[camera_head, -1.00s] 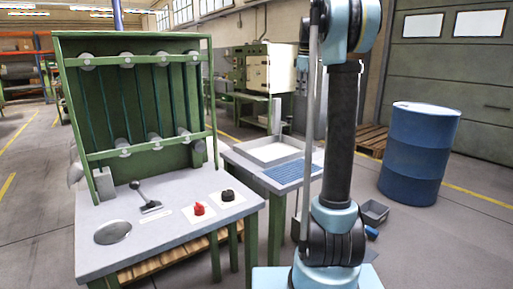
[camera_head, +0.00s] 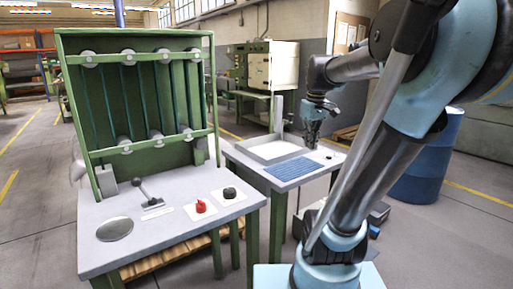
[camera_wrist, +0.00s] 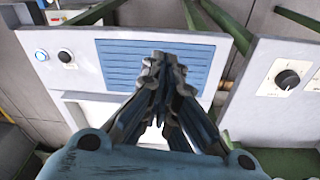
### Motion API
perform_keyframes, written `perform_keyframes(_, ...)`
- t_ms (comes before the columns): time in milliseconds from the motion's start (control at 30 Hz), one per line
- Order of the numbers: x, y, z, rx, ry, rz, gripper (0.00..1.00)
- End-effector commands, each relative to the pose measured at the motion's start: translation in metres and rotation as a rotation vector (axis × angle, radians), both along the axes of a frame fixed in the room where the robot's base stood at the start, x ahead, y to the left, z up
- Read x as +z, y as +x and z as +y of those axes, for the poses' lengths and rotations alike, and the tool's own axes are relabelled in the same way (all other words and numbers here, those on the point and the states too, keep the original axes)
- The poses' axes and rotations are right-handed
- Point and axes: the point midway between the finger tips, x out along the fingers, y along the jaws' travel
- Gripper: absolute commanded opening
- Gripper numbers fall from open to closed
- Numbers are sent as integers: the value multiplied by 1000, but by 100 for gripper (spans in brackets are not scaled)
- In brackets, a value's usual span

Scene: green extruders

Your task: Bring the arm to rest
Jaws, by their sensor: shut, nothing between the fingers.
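My gripper (camera_head: 311,143) hangs from my bent arm above the right end of the smaller grey table (camera_head: 290,189). In the wrist view, my gripper (camera_wrist: 160,62) is shut with its fingertips together and nothing held. It appears over the blue ribbed panel (camera_wrist: 124,62) of that table, apart from it as far as I can tell. My upper arm crosses the right side of the head view and hides part of the room.
The green extruder frame (camera_head: 78,125) stands at left on a grey table with a lever (camera_head: 147,192), red button (camera_head: 201,206) and black knob (camera_head: 229,193). A blue barrel (camera_head: 417,184) stands at right. A shallow white tray (camera_head: 272,150) lies behind the blue panel.

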Motion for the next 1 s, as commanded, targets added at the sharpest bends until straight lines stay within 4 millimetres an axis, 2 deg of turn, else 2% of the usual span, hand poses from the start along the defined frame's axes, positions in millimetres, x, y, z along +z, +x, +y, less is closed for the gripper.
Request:
perform_keyframes(33, -14, -16, 1, -28, 2, -4, 0)
perform_keyframes(300, -89, -87, 2, -202, 17, -24, 0)
perform_keyframes(500, -146, -130, 2, -322, 31, -40, 0)
perform_keyframes(600, -167, -145, 1, -365, 35, -45, 0)
perform_keyframes(767, -186, -157, 1, -404, 41, -50, 0)
perform_keyframes(1000, -188, -158, 1, -410, 41, -51, 0)
